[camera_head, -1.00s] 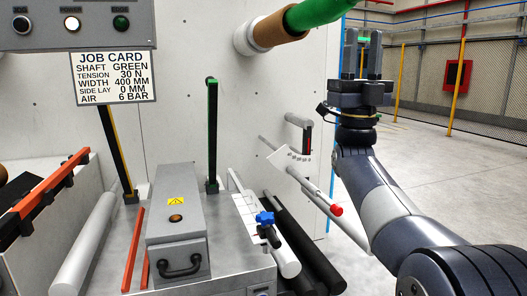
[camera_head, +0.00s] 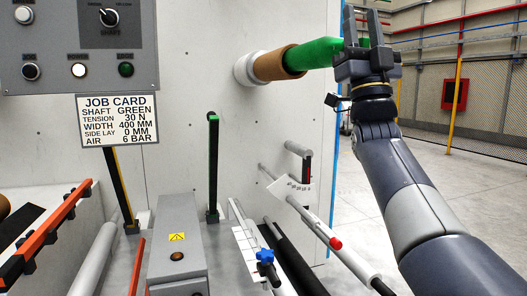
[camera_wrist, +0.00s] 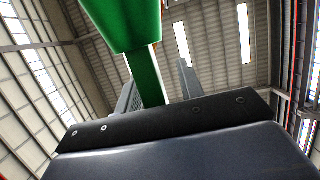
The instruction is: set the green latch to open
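A thick green shaft (camera_head: 318,53) with a brown sleeve (camera_head: 274,64) juts from the pale wall plate toward my gripper. My gripper (camera_head: 362,25) points up at the shaft's right end, its two fingers apart. Green shows between the fingers; the gripper partly hides that end, and I cannot tell whether they touch. In the wrist view, a wide green piece (camera_wrist: 120,20) with a narrower green part (camera_wrist: 147,75) looms close, the narrower part near the fingers. I cannot tell which part is the latch. A black upright post (camera_head: 213,170) with a green tip stands further left.
A control panel (camera_head: 60,45) and job card (camera_head: 118,120) are at the upper left. Open floor (camera_head: 450,210) lies to the right.

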